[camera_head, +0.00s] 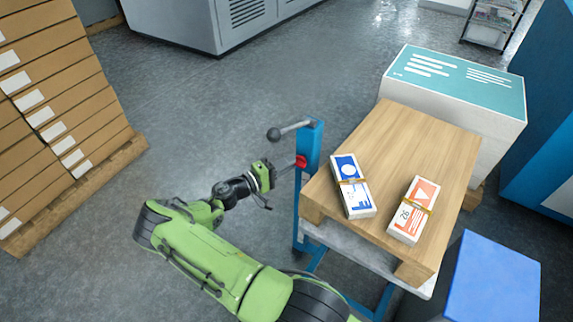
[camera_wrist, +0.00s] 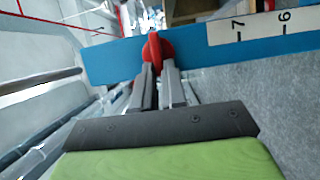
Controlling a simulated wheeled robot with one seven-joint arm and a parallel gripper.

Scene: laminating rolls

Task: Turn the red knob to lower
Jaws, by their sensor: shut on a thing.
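The red knob (camera_head: 301,162) sits on the side of a blue upright post (camera_head: 311,140), left of the wooden-topped stand. In the wrist view the red knob (camera_wrist: 153,48) is at the top centre, in front of a blue bar (camera_wrist: 200,43) marked with the numbers 7 and 6. My gripper (camera_wrist: 157,72) has its two grey fingers closed on the knob, one on each side. In the head view my gripper (camera_head: 287,166) reaches the knob from the left. The fingertips and part of the knob are hard to make out there.
A lever with a dark ball end (camera_head: 274,134) sticks out left from the post top, above my gripper. The wooden board (camera_head: 430,135) carries two banded packs, blue (camera_head: 351,185) and orange (camera_head: 413,209). Stacked cartons (camera_head: 50,110) stand at left. The floor between is clear.

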